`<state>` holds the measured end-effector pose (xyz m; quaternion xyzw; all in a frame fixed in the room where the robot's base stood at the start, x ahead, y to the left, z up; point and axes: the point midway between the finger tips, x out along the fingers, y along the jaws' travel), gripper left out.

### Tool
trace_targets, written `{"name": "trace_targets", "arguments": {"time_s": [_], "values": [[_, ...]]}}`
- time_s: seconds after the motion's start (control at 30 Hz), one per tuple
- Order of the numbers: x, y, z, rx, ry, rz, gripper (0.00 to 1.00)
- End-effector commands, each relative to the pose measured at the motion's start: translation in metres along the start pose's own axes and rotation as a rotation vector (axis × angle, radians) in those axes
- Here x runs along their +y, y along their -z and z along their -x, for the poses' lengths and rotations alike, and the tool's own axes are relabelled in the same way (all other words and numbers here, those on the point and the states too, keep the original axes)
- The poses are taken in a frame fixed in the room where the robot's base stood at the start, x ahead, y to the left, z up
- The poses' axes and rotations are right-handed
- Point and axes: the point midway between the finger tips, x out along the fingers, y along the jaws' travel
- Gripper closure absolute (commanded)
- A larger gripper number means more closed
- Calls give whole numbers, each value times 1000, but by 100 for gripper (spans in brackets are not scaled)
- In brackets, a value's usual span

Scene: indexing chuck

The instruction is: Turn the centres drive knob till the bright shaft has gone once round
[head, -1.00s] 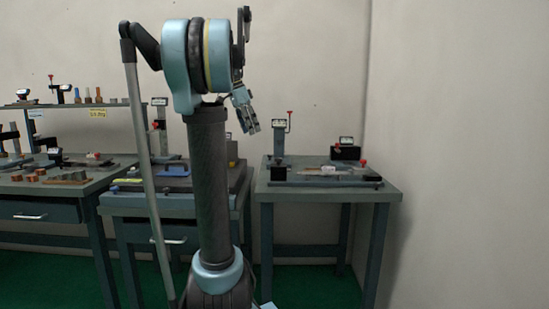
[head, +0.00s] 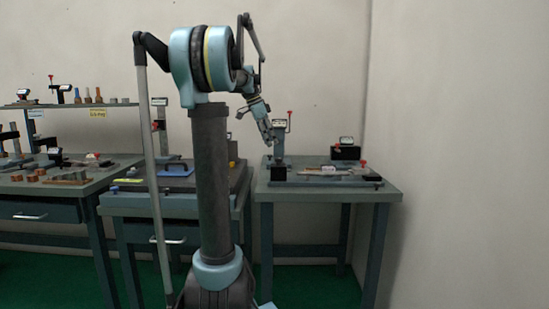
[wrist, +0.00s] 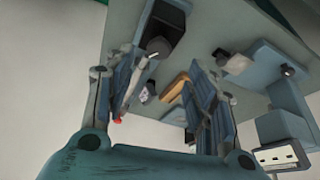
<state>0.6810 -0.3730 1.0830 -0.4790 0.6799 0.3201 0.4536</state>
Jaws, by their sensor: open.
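My gripper (head: 268,138) is in front of the upright gauge post at the left of the right-hand bench, above the bench top. In the wrist view my gripper (wrist: 168,88) has its fingers apart, with nothing seen between them in contact. A fixture bed (head: 325,181) lies along that bench, with a small pale part (head: 328,170) near its middle. A red-tipped part (head: 364,163) stands towards its right end. I cannot tell for certain which part is the drive knob or the bright shaft. Their turn cannot be read at this size.
The gauge post (head: 280,128) carries a display and a red-topped lever. A dark box (head: 346,152) with a display stands at the back of the right-hand bench (head: 380,195). Two other benches with fixtures are to the left. A plain wall is on the right.

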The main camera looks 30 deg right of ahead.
Motion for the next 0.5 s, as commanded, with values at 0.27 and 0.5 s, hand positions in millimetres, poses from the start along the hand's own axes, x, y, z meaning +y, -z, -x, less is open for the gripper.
{"name": "trace_targets", "arguments": {"time_s": [0.27, 0.5], "values": [[0, 0, -48, 0, -1, -1, 49], [0, 0, -73, 0, -1, -1, 49]]}}
